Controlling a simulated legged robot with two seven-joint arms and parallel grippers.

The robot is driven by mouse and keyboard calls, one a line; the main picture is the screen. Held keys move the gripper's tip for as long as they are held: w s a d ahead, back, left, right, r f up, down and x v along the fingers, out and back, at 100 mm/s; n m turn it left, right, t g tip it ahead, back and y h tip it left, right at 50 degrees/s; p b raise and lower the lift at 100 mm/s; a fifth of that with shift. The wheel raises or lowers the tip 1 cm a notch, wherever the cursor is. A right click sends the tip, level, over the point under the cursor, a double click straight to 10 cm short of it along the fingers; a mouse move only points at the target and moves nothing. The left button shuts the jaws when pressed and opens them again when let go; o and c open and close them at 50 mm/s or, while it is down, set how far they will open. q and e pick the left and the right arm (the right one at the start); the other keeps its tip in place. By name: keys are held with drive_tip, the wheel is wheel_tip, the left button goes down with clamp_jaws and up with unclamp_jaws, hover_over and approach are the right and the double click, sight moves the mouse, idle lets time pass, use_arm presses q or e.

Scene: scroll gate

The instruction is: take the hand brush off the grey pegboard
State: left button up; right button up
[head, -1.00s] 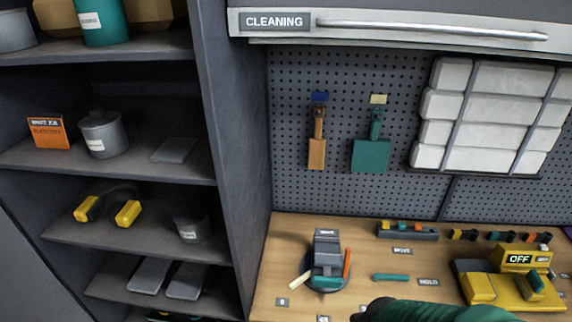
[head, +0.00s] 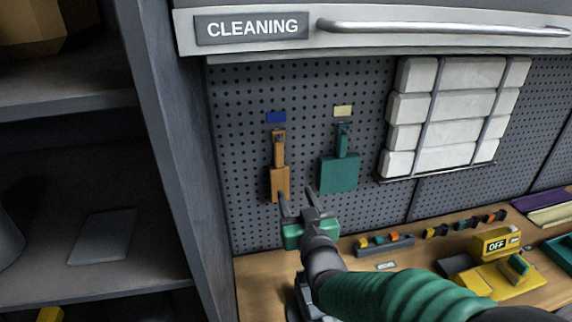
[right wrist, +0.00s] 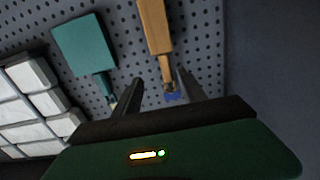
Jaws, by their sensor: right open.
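The hand brush (head: 279,184), tan with a brown handle, hangs upright on the grey pegboard (head: 240,180) under a blue tag. It also shows upside down in the right wrist view (right wrist: 154,25). My right gripper (head: 294,193) is open and empty, just below and right of the brush in the head view. In the right wrist view its two fingers (right wrist: 158,78) point at the board, with the brush's handle showing between them. Whether they touch the board cannot be told. My left gripper is not in view.
A green dustpan (head: 339,173) hangs close to the right of the brush. Racked white blocks (head: 442,117) are further right. A cabinet with a handle (head: 440,28) overhangs the board. A dark shelf unit (head: 165,130) stands left. The bench (head: 262,285) below holds tools.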

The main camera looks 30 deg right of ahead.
approach(282, 164)
drive_tip(key=w, duration=0.1)
drive_tip(key=w+p, duration=0.1)
drive_tip(key=w, duration=0.1)
drive_tip(key=w+r+p, duration=0.1)
drive_tip(key=w, duration=0.1)
drive_tip(key=shift+w+d, duration=0.1)
drive_tip(key=shift+w, duration=0.1)
drive_tip(key=x, duration=0.3)
drive_tip(key=shift+w+d+f+p, duration=0.35)
drive_tip(key=shift+f+p, duration=0.05)
drive_tip(key=shift+w+d+f, duration=0.15)
drive_tip(key=shift+w+d, duration=0.05)
drive_tip(key=shift+d, duration=0.15)
drive_tip(key=shift+s, duration=0.3)
drive_tip(key=shift+c, duration=1)
drive_tip(key=shift+a, duration=0.45)
drive_tip(key=c, duration=0.5)
drive_tip(key=shift+a, duration=0.1)
clamp_jaws()
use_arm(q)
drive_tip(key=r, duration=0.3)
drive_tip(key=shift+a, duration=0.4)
